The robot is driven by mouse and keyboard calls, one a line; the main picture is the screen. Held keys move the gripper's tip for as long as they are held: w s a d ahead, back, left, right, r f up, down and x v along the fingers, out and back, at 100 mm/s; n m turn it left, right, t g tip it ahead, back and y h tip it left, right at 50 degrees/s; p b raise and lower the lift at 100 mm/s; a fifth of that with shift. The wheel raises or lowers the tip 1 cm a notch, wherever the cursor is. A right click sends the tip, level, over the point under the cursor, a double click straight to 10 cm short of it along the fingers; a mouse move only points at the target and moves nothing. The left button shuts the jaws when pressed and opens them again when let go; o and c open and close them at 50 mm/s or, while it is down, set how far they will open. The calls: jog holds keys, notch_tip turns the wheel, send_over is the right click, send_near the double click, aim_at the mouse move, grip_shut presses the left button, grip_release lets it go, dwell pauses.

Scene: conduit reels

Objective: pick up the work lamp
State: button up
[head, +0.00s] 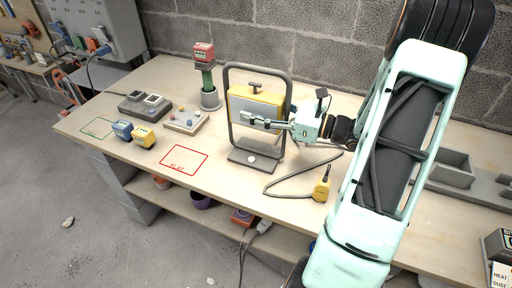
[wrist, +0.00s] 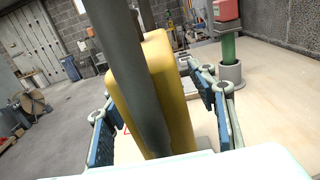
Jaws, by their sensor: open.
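The work lamp (head: 262,102) stands upright on the workbench, a yellow body in a dark tube frame with a flat base and a handle on top. A cable runs from its side to a yellow plug (head: 321,190) lying on the bench. My gripper (head: 256,120) is at the lamp's right side post, level with the body. In the wrist view my open gripper (wrist: 158,115) has one finger on each side of the dark post and the yellow body (wrist: 178,95). Whether a finger touches the lamp I cannot tell. My gripper hides part of the lamp's right side.
A green post with a red block on a grey cup (head: 209,99) stands behind left. A button box (head: 186,121), blue and yellow blocks (head: 144,137) and a red outlined mat (head: 184,161) lie left. Grey bins (head: 455,166) are right. The bench front is mostly clear.

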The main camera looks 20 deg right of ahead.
jog(key=shift+w+a, duration=0.1)
jog(key=shift+c, duration=0.2)
grip_shut()
jog(key=shift+r, duration=0.2)
